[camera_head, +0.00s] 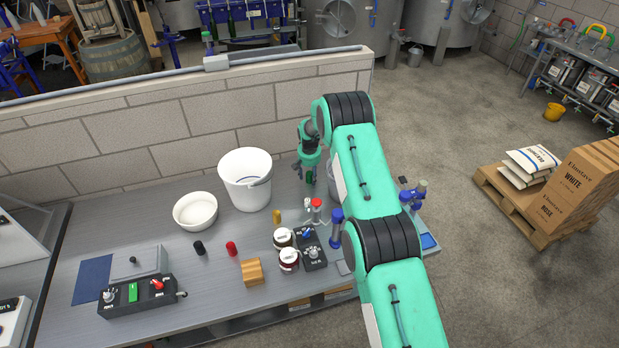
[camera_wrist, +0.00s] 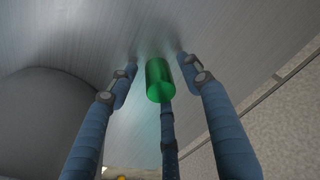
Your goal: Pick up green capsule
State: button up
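The green capsule (camera_wrist: 160,80) shows in the wrist view, standing out against a grey metal surface. My gripper (camera_wrist: 157,68) has blue jointed fingers spread on both sides of it, with gaps left and right. A third finger comes up from below and its tip meets or overlaps the capsule's lower end; I cannot tell if they touch. In the head view my gripper (camera_head: 308,172) points down near the wall, at the back of the bench (camera_head: 215,290). There the green capsule is not clearly made out.
A white bucket (camera_head: 246,178) and white bowl (camera_head: 195,211) stand left of my gripper. Gold (camera_head: 277,216), red (camera_head: 231,248) and black (camera_head: 199,248) capsules, a wooden block (camera_head: 252,272) and two jars (camera_head: 288,260) stand in front. A low block wall (camera_head: 200,120) runs behind.

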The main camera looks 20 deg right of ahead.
aim_at(310, 173)
jog(key=c, duration=0.5)
jog(key=shift+r, duration=0.15)
jog(key=shift+r, duration=4.85)
